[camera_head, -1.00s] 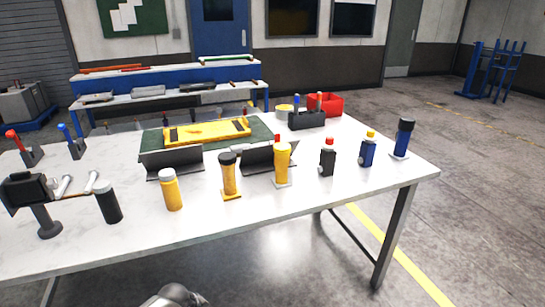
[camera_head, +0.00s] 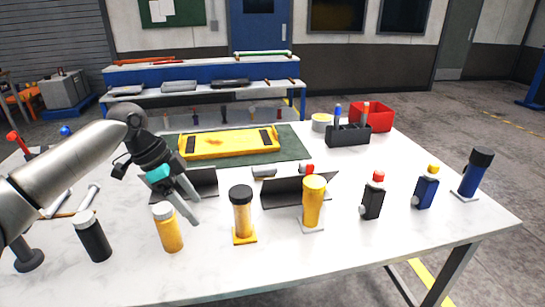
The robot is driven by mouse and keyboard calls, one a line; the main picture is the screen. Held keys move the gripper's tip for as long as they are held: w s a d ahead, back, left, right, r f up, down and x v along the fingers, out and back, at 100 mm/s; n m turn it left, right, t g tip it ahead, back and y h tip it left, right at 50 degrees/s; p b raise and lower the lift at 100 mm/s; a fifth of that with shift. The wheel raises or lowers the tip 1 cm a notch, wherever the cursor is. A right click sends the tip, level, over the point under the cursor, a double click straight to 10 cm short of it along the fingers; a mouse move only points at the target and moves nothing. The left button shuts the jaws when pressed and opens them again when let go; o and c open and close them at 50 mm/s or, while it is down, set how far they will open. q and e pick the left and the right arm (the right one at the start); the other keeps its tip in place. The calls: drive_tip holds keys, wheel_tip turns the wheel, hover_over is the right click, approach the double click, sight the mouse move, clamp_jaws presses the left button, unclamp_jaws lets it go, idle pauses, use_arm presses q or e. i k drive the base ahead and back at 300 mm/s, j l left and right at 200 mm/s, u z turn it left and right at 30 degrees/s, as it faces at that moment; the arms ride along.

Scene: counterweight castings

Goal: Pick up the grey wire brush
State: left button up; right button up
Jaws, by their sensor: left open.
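I cannot pick out the grey wire brush for sure. A small grey piece (camera_head: 264,172) lies at the front edge of the green mat (camera_head: 292,150), partly behind the right dark angled plate (camera_head: 285,190); it is too small to name. My left gripper (camera_head: 192,209) is open and empty, pointing down and right. In the picture it is in front of the left dark angled plate (camera_head: 205,184) and just above the yellow bottle with a white cap (camera_head: 168,230). My right gripper is out of view.
A row of bottles stands along the table's front, including a black one (camera_head: 92,238) and a dark-capped yellow one (camera_head: 241,215). A yellow casting (camera_head: 225,144) lies on the mat. A dark holder (camera_head: 348,136) and a red bin (camera_head: 375,118) stand behind.

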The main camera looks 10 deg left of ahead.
sight(261, 172)
drive_tip(key=i, duration=1.2)
